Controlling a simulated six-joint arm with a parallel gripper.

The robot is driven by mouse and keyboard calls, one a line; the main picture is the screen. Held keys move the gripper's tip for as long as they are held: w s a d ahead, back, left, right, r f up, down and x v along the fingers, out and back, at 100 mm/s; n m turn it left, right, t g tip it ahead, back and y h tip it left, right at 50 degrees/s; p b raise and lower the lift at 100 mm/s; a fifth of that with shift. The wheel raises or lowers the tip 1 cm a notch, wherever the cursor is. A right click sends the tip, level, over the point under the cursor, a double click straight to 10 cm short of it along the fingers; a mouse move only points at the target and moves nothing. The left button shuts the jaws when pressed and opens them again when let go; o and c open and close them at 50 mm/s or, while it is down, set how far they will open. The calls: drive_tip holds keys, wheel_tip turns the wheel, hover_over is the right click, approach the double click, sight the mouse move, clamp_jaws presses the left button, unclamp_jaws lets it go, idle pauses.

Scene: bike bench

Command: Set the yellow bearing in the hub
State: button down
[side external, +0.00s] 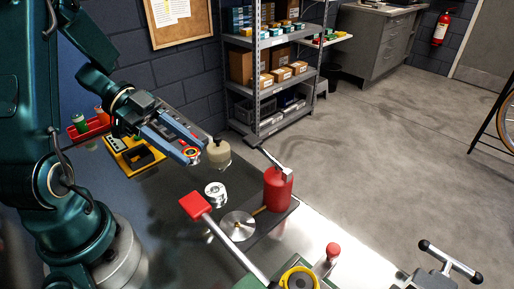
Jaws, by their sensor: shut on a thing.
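My gripper (196,147) reaches over the bench from the left, its blue jaws shut on a small orange-looking ring (192,153). The ring is too small to tell surely whether it is the yellow bearing. It is held above the bench. A silver, spool-like hub part (216,192) stands on the dark bench below it, apart from the jaws. A flat silver disc part (238,225) lies nearer the front. A yellow ring with a dark middle (298,281) sits on a green fixture at the bottom edge, partly cut off.
A beige can (219,155) stands just right of my gripper. A yellow tray (124,160) and red bin (88,130) are at the left. Shelves stand behind.

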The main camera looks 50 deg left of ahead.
drive_tip(key=shift+a+r, duration=0.2)
drive_tip(key=shift+a, duration=0.1)
drive_tip(key=shift+w, duration=0.1)
drive_tip(key=m+g, duration=0.9)
drive_tip(key=g, duration=0.1)
hover_over(296, 273)
drive_tip(key=shift+r, duration=0.15)
drive_tip(key=shift+f, duration=2.6)
drive_tip(key=shift+f, duration=0.45)
